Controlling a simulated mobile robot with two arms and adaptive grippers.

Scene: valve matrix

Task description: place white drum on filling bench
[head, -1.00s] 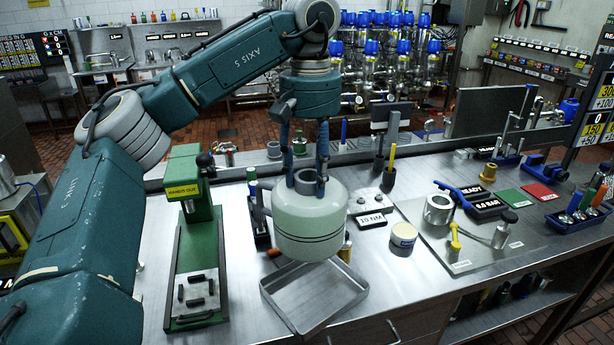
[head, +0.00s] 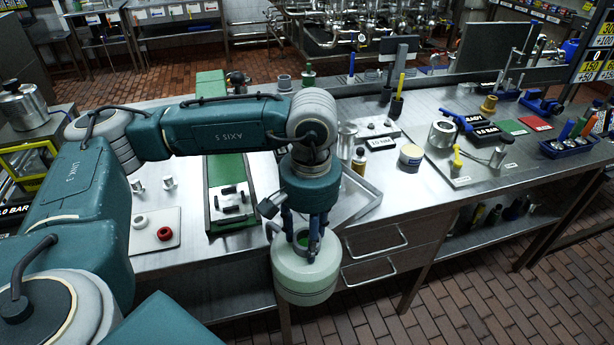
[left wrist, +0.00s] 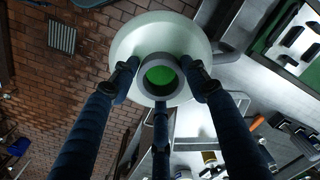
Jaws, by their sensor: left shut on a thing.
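The white drum (head: 305,277) is a squat, pale rounded drum with a grey collar around its open neck; green shows inside the neck. My left gripper (head: 304,243) is shut on the drum's neck from above. The drum hangs upright in front of the steel bench's front edge, clear of the worktop. In the left wrist view, the drum (left wrist: 188,50) is below the fingers of my left gripper (left wrist: 160,78), which sit around the collar, with brick floor to its left. Which bench is the filling bench, I cannot tell. My right gripper is not in view.
The steel bench (head: 420,188) carries a metal tray (head: 355,200), a green press base (head: 230,200), a small tub (head: 411,156) and a mounted plate of fittings. Drawers (head: 375,243) are under its front edge. A side bench with a pot (head: 22,105) stands at left.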

